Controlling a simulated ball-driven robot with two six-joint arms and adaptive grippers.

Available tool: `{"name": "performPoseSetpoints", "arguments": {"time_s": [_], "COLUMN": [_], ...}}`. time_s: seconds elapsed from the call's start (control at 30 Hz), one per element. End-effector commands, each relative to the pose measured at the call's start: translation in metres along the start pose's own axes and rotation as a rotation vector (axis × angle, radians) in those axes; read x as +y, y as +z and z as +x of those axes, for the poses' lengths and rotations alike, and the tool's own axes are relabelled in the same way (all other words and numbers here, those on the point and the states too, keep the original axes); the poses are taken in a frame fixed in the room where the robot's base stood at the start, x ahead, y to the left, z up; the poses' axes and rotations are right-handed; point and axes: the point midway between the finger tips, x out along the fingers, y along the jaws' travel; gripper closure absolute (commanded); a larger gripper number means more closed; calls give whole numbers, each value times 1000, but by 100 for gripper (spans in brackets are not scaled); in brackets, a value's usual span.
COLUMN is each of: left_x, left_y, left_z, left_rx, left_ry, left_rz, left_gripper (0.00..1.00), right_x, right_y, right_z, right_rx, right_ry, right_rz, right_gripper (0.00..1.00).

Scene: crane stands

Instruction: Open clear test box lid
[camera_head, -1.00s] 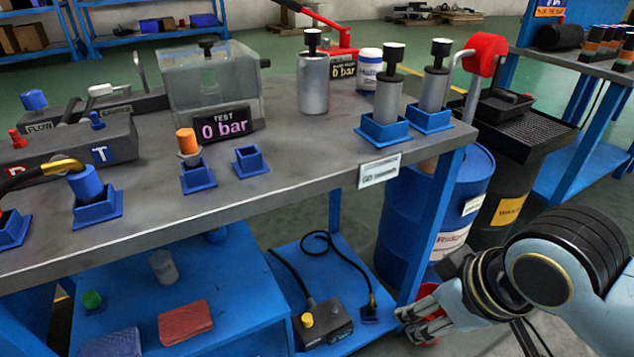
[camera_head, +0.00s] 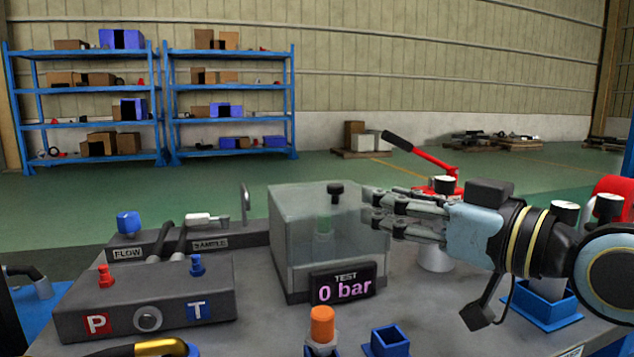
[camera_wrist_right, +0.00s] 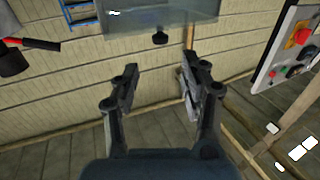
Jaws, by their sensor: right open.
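The clear test box (camera_head: 300,245) stands on the grey bench in the middle of the head view, with a "TEST 0 bar" display (camera_head: 345,287) at its front. A black knob (camera_head: 335,188) shows at its top, above a pale green cylinder seen through the wall. The lid looks closed, but its edge is hard to make out. My right gripper (camera_head: 374,207) is open and empty at the box's upper right side; I cannot tell if it touches. In the wrist view the open fingers (camera_wrist_right: 155,80) point toward the box (camera_wrist_right: 165,10) and black knob (camera_wrist_right: 160,38). My left gripper is not in view.
A grey block marked P and T (camera_head: 148,300) stands left of the box. An orange-capped part (camera_head: 322,325) and a blue socket (camera_head: 389,341) are in front. A red-handled pump (camera_head: 425,160) is behind right. A grey cylinder (camera_head: 436,258) stands beneath my right gripper.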

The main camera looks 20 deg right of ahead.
Motion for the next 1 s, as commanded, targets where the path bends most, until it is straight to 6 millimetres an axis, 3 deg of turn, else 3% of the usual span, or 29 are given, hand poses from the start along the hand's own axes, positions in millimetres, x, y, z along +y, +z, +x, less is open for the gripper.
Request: {"name": "performPoseSetpoints", "arguments": {"time_s": [0.17,0.3,0.6,0.8,1.0], "left_x": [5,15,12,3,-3], "left_y": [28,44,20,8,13], "left_z": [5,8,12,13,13], "left_rx": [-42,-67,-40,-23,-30], "left_ry": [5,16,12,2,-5], "left_rz": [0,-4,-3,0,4], "left_gripper": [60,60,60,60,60], "right_x": [0,0,0,0,0], "right_y": [0,0,1,1,1], "right_z": [23,52,98,106,105], "right_rx": [7,6,0,-2,-2], "right_ry": [2,1,2,0,1], "right_rz": [7,7,3,1,1], "right_gripper": [55,55,55,55,58]}}
